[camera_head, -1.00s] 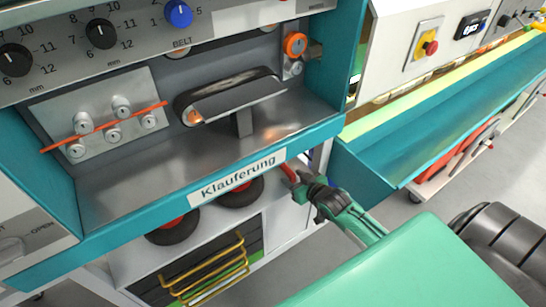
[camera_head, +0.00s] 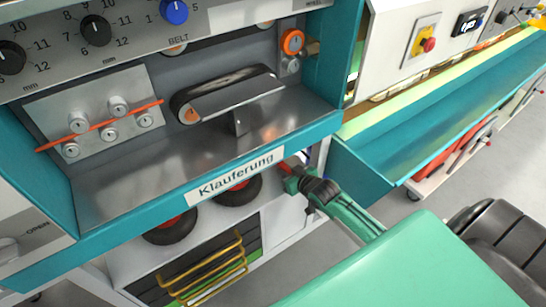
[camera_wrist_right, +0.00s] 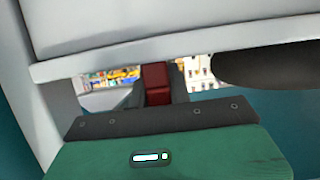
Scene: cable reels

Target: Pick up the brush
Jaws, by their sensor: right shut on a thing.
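My right gripper (camera_head: 294,172) is below the right end of the white "Klauferung" label, at the front edge of the teal machine. It is shut on a red thing (camera_head: 288,164), which looks like part of the brush. In the right wrist view the red thing (camera_wrist_right: 157,84) shows as a block between the dark fingers of the right gripper (camera_wrist_right: 157,98). The rest of it is hidden, and I see no bristles. My left gripper is not in view.
The machine's front lip (camera_head: 150,219) lies just above and left of the gripper. Black wheels with red centres (camera_head: 170,229) and a yellow wire rack (camera_head: 215,269) sit below it. A teal trough (camera_head: 430,125) is to the right.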

